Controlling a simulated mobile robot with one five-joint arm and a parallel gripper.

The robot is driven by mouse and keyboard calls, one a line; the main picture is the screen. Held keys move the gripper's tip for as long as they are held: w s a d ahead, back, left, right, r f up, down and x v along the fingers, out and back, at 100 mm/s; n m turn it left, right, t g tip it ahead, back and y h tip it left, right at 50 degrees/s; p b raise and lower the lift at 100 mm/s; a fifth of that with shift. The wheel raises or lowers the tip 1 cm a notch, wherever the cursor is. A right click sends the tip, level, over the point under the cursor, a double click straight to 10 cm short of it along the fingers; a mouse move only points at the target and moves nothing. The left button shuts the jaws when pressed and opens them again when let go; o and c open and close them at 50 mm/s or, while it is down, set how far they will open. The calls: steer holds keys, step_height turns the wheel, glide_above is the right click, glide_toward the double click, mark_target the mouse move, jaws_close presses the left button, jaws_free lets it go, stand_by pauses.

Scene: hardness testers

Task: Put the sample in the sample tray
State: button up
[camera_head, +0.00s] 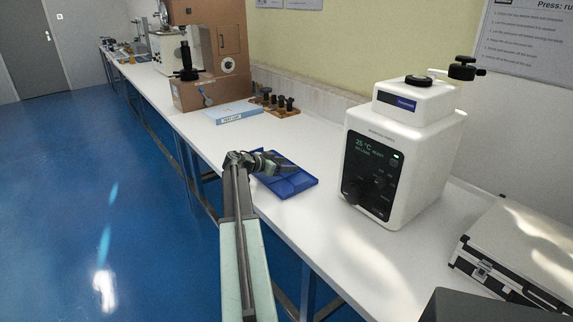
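The blue sample tray (297,184) lies on the white bench and shows shallow compartments. My gripper (284,164) is over the tray's upper left part and hides some of it. Its fingers are dark and small in this view, so I cannot tell whether they are open or shut. I cannot make out a separate sample in the tray or at the fingers.
A white tester (396,150) with a dark display stands right of the tray. A silver case (520,250) lies at the right. A light blue book (233,113), dark-knobbed pieces on a wooden stand (285,110) and a brown machine (210,92) are behind. Bench between is clear.

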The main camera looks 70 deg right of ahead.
steer(key=shift+s+a+f, duration=0.25)
steer(key=shift+a+f, duration=0.1)
steer(key=shift+f, duration=0.05)
steer(key=shift+r+p, duration=0.4)
steer(key=shift+p, duration=0.2)
steer(key=p+v, duration=0.1)
steer(key=v, duration=0.2)
steer(key=p+v, duration=0.2)
steer(key=v, duration=0.2)
steer(key=p+v, duration=0.1)
steer(key=v, duration=0.2)
steer(key=shift+w+d+r+p, duration=0.1)
steer(key=shift+w+r+p, duration=0.3)
steer(key=shift+w+r, duration=0.05)
steer(key=shift+w+a+r, duration=0.1)
steer(key=shift+w+a, duration=0.25)
steer(key=shift+a, duration=0.05)
